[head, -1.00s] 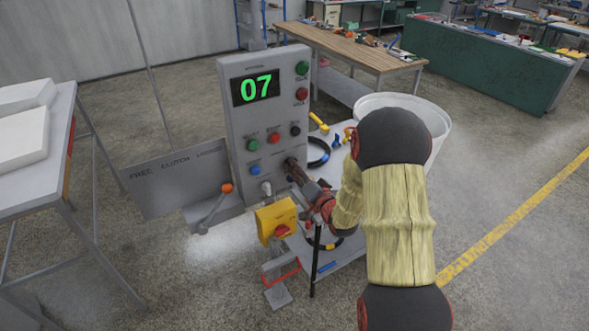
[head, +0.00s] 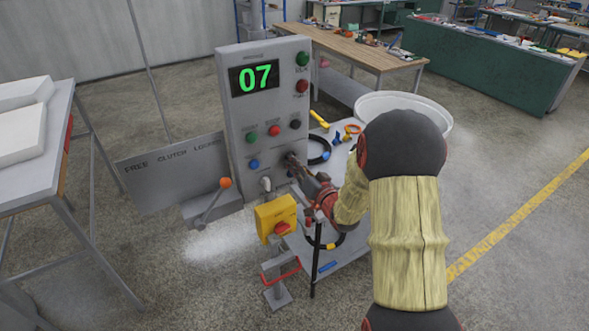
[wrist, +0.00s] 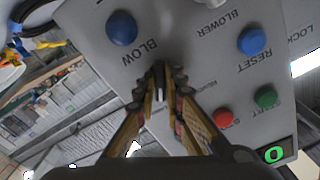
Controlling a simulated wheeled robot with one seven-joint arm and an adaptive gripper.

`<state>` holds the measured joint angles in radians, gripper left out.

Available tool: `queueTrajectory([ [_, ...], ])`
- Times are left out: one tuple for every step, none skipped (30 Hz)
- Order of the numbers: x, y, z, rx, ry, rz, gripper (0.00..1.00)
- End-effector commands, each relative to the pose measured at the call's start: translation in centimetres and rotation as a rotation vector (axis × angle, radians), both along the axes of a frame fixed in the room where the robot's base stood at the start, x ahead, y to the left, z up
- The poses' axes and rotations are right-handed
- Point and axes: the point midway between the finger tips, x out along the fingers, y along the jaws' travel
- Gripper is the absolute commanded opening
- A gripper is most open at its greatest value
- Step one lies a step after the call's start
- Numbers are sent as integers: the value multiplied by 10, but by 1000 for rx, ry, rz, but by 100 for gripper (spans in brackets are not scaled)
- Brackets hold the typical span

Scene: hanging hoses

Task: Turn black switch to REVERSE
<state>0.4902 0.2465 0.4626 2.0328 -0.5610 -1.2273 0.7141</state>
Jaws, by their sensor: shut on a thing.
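The grey control panel (head: 238,130) stands in the middle of the head view with a green 07 on its display (head: 255,78). My gripper (head: 293,162) reaches its lower right face from the right. In the wrist view my gripper (wrist: 163,78) has its fingers closed together at the panel face, shut on the small black switch. The fingers hide nearly all of the switch, so its pointing direction cannot be told. Small lettering beside the fingers is too blurred to read. A separate black knob (head: 295,124) sits higher on the panel, clear of the gripper.
Blue buttons marked BLOW (wrist: 121,27) and RESET (wrist: 251,41) flank the fingers. Green (wrist: 265,97) and red (wrist: 223,118) buttons are close by. A lever with an orange knob (head: 225,183) and a yellow box with a red handle (head: 275,215) are below.

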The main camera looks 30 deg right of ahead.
Motion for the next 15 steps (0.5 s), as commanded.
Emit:
queueTrajectory([
  [0,0,-4,-40,-4,-1,0],
  [0,0,-4,-67,-4,-1,0],
  [0,0,-3,-102,-7,-1,0],
  [0,-1,-3,-128,-8,-1,0],
  [0,-1,-4,-152,-8,-1,0],
  [0,-1,-4,-185,-9,-1,0],
  [0,-1,-3,-209,-10,-1,0],
  [0,-1,-4,-232,-11,-1,0],
  [0,-1,-3,-262,-11,-2,0],
  [0,-1,-3,-284,-12,-2,0],
  [0,-1,-3,-304,-13,-2,0],
  [0,-1,-3,-331,-13,-1,0],
  [0,-1,-3,-349,-14,-1,0],
  [0,-1,-3,-368,-14,-1,0],
  [0,-1,-3,-388,-14,-1,0],
])
